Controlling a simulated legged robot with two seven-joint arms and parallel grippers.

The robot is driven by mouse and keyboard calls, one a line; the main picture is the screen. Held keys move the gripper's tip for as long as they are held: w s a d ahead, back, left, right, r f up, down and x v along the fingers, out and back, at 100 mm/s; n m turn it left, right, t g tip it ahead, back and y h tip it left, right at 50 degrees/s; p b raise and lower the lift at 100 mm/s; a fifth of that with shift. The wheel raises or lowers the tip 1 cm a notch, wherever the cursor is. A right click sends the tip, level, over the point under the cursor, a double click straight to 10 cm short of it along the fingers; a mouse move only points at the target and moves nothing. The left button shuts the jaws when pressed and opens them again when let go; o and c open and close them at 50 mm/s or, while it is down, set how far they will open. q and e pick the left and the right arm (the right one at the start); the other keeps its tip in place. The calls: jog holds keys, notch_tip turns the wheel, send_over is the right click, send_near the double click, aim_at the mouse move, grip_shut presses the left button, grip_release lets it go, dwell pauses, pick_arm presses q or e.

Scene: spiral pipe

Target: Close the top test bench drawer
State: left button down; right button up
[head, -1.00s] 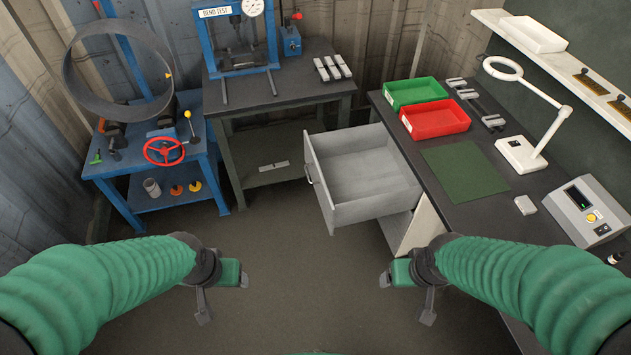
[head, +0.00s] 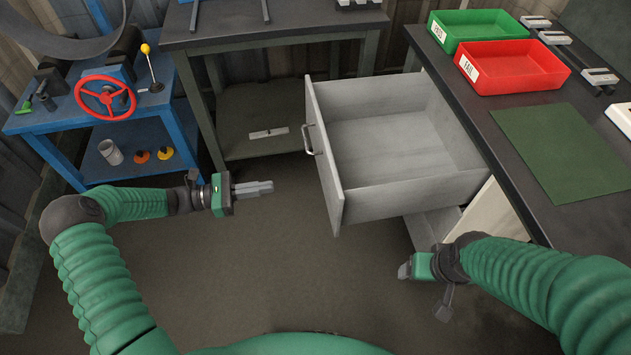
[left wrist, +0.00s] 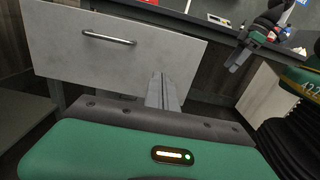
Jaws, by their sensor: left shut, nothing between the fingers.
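The top test bench drawer (head: 400,150) is pulled well out from under the right bench, empty and grey inside. Its front panel (head: 325,150) faces left and carries a metal bar handle (head: 308,140). My left gripper (head: 268,187) is shut and empty, pointing right, to the left of the drawer front with a gap between them. In the left wrist view the drawer front (left wrist: 110,60) and its handle (left wrist: 108,37) lie ahead of my left fingers (left wrist: 163,92). My right gripper (head: 403,270) is below the drawer near the bench; its jaws are too unclear to judge.
The dark bench top (head: 500,150) holds a green tray (head: 482,28), a red tray (head: 512,65) and a green mat (head: 558,150). A blue stand with a red wheel (head: 105,98) is at the left. Open floor (head: 265,260) lies left of the drawer.

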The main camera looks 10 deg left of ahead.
aim_at(329, 178)
pick_arm(q)
jog(key=b+x, duration=0.1)
jog(key=x, duration=0.3)
jog(key=b+x, duration=0.1)
jog(key=x, duration=0.4)
jog(key=b+x, duration=0.1)
jog(key=x, duration=0.3)
jog(key=shift+s+d+r, duration=0.3)
jog(key=shift+s+r, duration=0.05)
jog(key=shift+w+d+r, duration=0.1)
jog(key=shift+d, duration=0.25)
pick_arm(e)
jog(key=shift+s+d+f, duration=0.15)
jog(key=shift+s+f, duration=0.1)
jog(key=shift+f, duration=0.4)
jog(key=shift+s+d+f, duration=0.1)
jog(key=shift+s+f, duration=0.1)
jog(key=shift+f, duration=0.4)
pick_arm(q)
jog(key=shift+d, duration=0.1)
pick_arm(e)
jog(key=shift+r, duration=0.15)
